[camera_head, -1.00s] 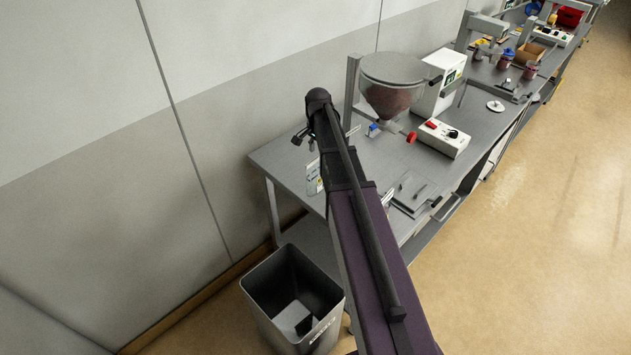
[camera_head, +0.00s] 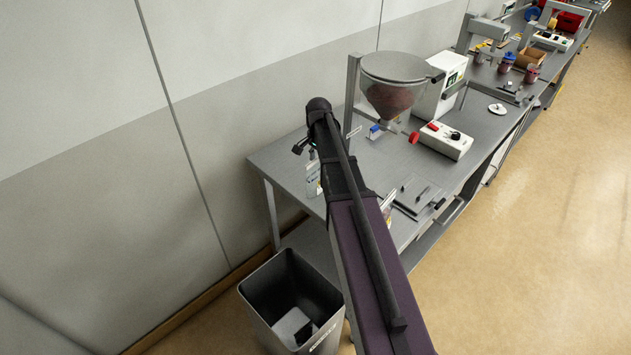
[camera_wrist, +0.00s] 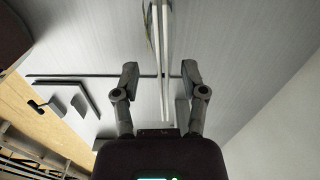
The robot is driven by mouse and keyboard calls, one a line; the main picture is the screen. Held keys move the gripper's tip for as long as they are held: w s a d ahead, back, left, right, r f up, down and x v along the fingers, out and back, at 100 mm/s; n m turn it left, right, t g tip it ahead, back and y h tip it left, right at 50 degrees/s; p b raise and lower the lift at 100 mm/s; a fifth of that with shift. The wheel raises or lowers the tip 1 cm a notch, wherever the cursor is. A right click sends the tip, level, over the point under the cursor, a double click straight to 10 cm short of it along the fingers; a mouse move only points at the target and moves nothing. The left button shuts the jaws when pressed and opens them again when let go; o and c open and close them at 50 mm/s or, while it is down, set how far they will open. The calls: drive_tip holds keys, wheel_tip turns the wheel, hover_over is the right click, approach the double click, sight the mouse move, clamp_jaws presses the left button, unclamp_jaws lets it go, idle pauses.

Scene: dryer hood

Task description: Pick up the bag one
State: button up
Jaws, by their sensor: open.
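Small labelled, bag-like packets show beside my arm at the near end of the bench in the head view. One packet (camera_head: 313,180) stands at the left edge of my arm, and another (camera_head: 387,204) shows partly at its right edge. I cannot tell which is bag one. My gripper (camera_wrist: 160,74) is open in the wrist view, with its two fingers apart. A thin, pale upright thing (camera_wrist: 161,35) seen edge-on lies between and beyond the fingertips; I cannot tell if it is a bag. In the head view the gripper is mostly hidden by my arm.
The metal bench (camera_head: 283,163) runs along the wall. A hopper (camera_head: 392,95) on a stand, a white control box (camera_head: 446,140) and a flat plate (camera_head: 418,196) are on it. A grey bin (camera_head: 262,290) stands on the floor by its near end.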

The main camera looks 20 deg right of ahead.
clamp_jaws()
drive_tip(key=shift+r, duration=0.1)
idle(0.4)
wheel_tip(320, 180, up, 10)
drive_tip(key=p, duration=1)
idle(0.6)
